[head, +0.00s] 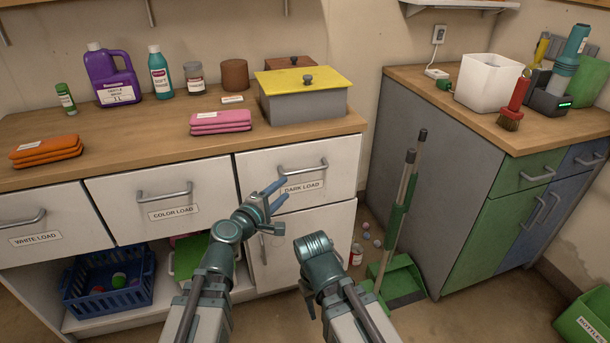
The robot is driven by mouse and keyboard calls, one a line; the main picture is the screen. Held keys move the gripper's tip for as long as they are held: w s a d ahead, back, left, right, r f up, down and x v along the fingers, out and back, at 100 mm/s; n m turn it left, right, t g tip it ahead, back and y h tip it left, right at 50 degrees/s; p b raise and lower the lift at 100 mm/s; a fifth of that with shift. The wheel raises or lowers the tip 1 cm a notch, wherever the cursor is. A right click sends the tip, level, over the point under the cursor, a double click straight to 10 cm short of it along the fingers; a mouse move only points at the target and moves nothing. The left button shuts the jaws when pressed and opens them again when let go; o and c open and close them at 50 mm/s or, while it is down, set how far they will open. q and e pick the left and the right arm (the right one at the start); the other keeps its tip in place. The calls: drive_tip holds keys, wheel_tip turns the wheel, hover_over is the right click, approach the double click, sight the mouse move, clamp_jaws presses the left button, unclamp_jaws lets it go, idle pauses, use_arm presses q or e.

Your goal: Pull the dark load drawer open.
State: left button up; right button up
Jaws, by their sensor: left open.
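The dark load drawer (336,163) is the rightmost white drawer under the wooden counter. Its front sits flush, so it looks shut. Its grey bar handle (303,169) is above the "DARK LOAD" label (303,187). My left gripper (283,190) is open, with its blue fingers in front of the drawer's left part, just below and left of the handle. The fingers overlap the label's left side in the picture; I cannot tell whether they touch the front. Nothing is between them.
The color load drawer (147,192) and white load drawer (40,238) are shut to the left. A grey box with a yellow lid (303,82) and pink cloths (220,122) lie on the counter. A broom and green dustpan (403,283) stand right of the cabinet.

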sight(304, 172)
use_arm(q)
drive_tip(key=b+x, duration=0.1)
drive_tip(key=x, duration=1.2)
drive_tip(key=shift+w+d+b, duration=0.2)
drive_tip(key=shift+d+b, duration=0.05)
drive_tip(key=shift+b, duration=0.15)
clamp_jaws()
idle(0.7)
